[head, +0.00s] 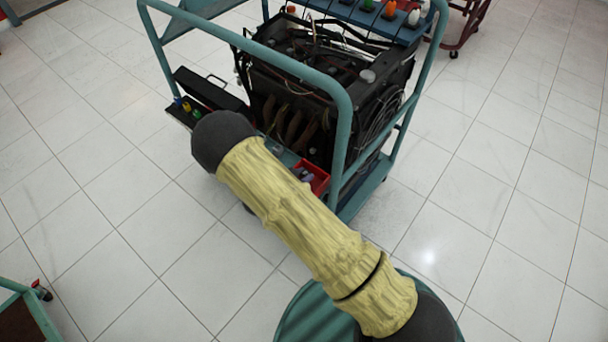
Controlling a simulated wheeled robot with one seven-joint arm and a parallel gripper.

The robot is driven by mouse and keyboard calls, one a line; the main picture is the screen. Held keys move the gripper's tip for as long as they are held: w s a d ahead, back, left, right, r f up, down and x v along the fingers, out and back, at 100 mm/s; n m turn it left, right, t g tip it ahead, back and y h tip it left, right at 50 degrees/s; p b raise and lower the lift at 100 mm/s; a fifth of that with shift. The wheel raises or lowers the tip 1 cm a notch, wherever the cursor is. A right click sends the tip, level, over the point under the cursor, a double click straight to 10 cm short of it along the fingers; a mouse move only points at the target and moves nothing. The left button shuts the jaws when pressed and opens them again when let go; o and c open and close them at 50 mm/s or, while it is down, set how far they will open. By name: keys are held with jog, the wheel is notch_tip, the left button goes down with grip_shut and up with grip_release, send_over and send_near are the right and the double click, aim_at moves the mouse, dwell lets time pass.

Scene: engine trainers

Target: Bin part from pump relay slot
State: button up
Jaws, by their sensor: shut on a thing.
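My gripper is not in view; my yellow-sleeved arm reaches from the bottom right, and its dark rounded joint covers the area in front of the engine trainer. An open black box (178,113) sits at the left side of the trainer, with its lid raised. Small yellow, blue and green parts (187,106) show in it; I cannot tell which slot is the pump relay's. A red bin (323,186) stands on the trainer's front right, partly hidden behind my arm. Small greyish things show inside it. Any part in my gripper is hidden.
The teal frame (345,130) of the trainer cart rises around the dark engine (320,75). A blue rack (375,18) at the back holds orange, green and white pieces. A teal-edged cart (28,305) stands at bottom left.

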jog(key=shift+f+b, duration=0.6)
jog(key=shift+f, duration=0.6)
jog(key=shift+w, duration=0.1)
jog(key=shift+w, duration=0.15)
jog(key=shift+d, duration=0.15)
jog(key=shift+s+a, duration=0.35)
jog(key=shift+s, duration=0.15)
jog(key=shift+w+d+f, duration=0.1)
jog(key=shift+w+d, duration=0.1)
jog(key=shift+w, duration=0.1)
jog(key=shift+s+f, duration=0.1)
jog(key=shift+f, duration=0.3)
dwell(1.2)
jog(key=o, duration=1)
jog(key=shift+o, duration=0.2)
